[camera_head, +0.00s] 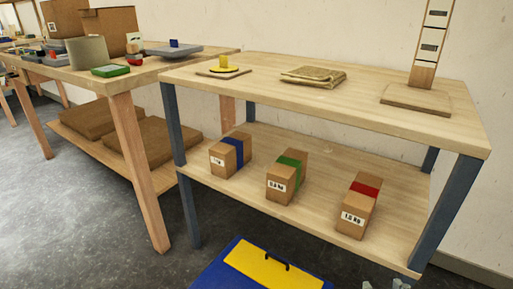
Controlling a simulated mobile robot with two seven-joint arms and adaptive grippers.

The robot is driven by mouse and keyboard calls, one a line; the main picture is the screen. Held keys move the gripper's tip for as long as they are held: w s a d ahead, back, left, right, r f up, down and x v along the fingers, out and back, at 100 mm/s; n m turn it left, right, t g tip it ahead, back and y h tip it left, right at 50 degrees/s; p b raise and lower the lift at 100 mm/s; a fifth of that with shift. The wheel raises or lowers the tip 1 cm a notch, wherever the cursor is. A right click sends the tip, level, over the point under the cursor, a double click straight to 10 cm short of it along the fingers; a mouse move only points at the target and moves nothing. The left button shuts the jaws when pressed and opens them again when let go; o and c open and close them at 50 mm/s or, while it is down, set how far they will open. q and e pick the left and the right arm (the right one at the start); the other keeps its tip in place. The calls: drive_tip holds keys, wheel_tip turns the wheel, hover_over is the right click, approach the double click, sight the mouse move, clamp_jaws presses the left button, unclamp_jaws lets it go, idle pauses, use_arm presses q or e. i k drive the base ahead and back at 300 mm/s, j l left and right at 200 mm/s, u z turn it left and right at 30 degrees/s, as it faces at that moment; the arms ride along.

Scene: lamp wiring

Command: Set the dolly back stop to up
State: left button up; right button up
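A blue dolly (225,262) with a yellow panel (272,270) is at the bottom centre, cut off by the lower edge of the head view. A small black bar (264,254) lies across the yellow panel; I cannot tell whether it is the back stop or how that stop is set. My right gripper (385,285) just enters at the bottom edge, right of the dolly and apart from it. Only its grey tips show, with a gap between them and nothing seen in it. My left gripper is not in view.
A two-level bench (300,98) stands behind the dolly, with boxes banded blue (231,155), green (287,176) and red (358,205) on its lower shelf. Its dark right leg (447,215) is near my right gripper. Clear grey floor (110,250) lies left of the dolly.

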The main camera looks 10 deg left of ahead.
sight(268, 270)
drive_tip(key=k, duration=1)
